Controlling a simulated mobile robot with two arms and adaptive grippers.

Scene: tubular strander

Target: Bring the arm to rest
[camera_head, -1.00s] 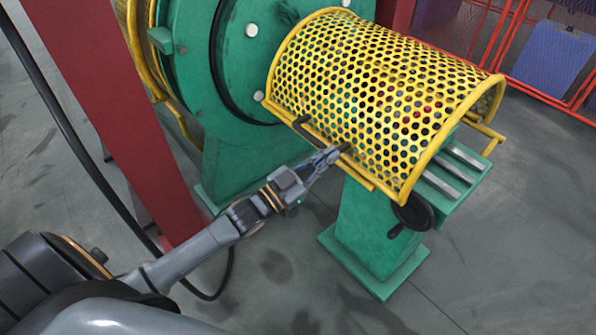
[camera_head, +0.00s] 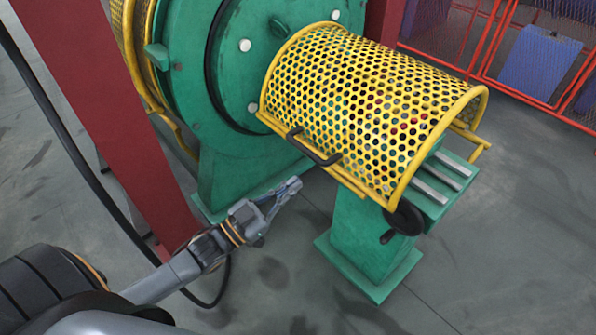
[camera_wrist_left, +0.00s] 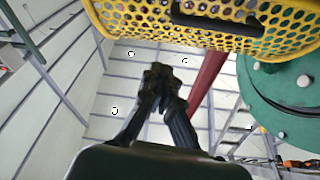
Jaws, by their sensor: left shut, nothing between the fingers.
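My left gripper (camera_head: 285,194) is shut and empty in the head view. It hangs in free air to the lower left of the yellow perforated guard (camera_head: 370,105), apart from it. The guard is lowered over the machine and has a dark handle (camera_head: 314,149) on its near side. In the left wrist view my left gripper (camera_wrist_left: 162,82) has its fingertips together, with the guard (camera_wrist_left: 130,25) and its handle (camera_wrist_left: 215,22) above and apart from them. My right gripper is not in view.
A green machine housing (camera_head: 240,65) stands behind my left gripper. A green pedestal (camera_head: 365,235) stands to its right, with a black handwheel (camera_head: 405,221). A red post (camera_head: 120,120) rises at the left, near my arm. Floor is clear at the front right.

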